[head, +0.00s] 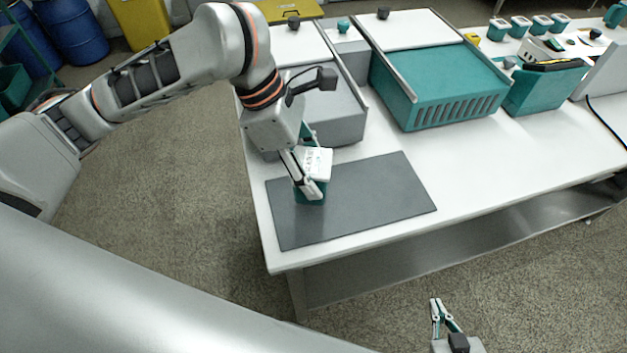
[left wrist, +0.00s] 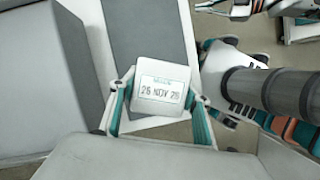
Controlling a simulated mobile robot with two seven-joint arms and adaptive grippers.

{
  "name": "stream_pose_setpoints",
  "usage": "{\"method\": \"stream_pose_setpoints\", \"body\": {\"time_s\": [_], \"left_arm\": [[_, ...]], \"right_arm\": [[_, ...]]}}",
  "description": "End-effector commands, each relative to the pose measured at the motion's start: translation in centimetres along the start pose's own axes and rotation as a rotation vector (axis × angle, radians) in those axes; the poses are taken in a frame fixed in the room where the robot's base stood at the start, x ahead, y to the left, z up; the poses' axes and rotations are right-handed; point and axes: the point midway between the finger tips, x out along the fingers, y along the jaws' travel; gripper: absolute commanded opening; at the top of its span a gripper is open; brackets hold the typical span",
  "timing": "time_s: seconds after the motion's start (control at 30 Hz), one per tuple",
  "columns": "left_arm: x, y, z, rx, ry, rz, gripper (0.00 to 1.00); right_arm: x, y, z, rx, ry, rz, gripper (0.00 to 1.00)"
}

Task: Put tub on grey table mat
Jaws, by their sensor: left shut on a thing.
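The tub (head: 318,164) has a white lid and a teal body. My left gripper (head: 308,178) is shut on it, with a finger on either side. In the head view the tub is over the left part of the grey table mat (head: 375,201); I cannot tell whether its base touches the mat. In the left wrist view the tub's lid (left wrist: 162,88) shows a label reading 26 NOV 26, and the mat (left wrist: 150,35) lies beyond it. My right gripper (head: 442,318) is at the bottom of the head view, away from the table, with its fingers apart and nothing between them.
A grey box (head: 340,110) stands just behind the mat, close to my left gripper. A teal vented box (head: 440,85) stands to its right. Several small teal tubs (head: 520,27) are at the back right. The white table (head: 490,170) is clear right of the mat.

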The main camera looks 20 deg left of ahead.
Motion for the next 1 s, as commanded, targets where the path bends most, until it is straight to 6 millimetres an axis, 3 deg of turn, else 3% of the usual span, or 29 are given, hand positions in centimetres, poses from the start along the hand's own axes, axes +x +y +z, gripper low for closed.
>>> {"method": "stream_pose_setpoints", "body": {"time_s": [0.33, 0.67, 0.7, 0.73, 0.77, 1.0], "left_arm": [[3.4, -0.1, -1.4, 0.0, -0.001, -0.003, 0.13], [3.5, 0.0, -1.5, 0.001, -0.001, 0.002, 0.13], [3.6, 0.0, -1.5, 0.0, 0.0, 0.002, 0.52], [3.6, 0.0, -1.5, 0.001, 0.0, 0.002, 0.6], [3.6, 0.0, -1.5, 0.001, 0.0, 0.002, 0.63], [3.6, 0.0, -1.5, 0.001, 0.0, 0.001, 0.63]], "right_arm": [[0.6, -0.1, 1.3, -0.009, -0.013, 0.001, 0.0], [0.5, 0.1, 0.9, -0.012, -0.006, 0.003, 0.0], [0.5, 0.1, 0.9, -0.012, -0.006, 0.003, 0.0], [0.5, 0.1, 0.9, -0.012, -0.006, 0.003, 0.0], [0.5, 0.1, 0.9, -0.012, -0.006, 0.003, 0.0], [0.5, 0.1, 0.9, -0.011, -0.006, 0.003, 0.0]]}}
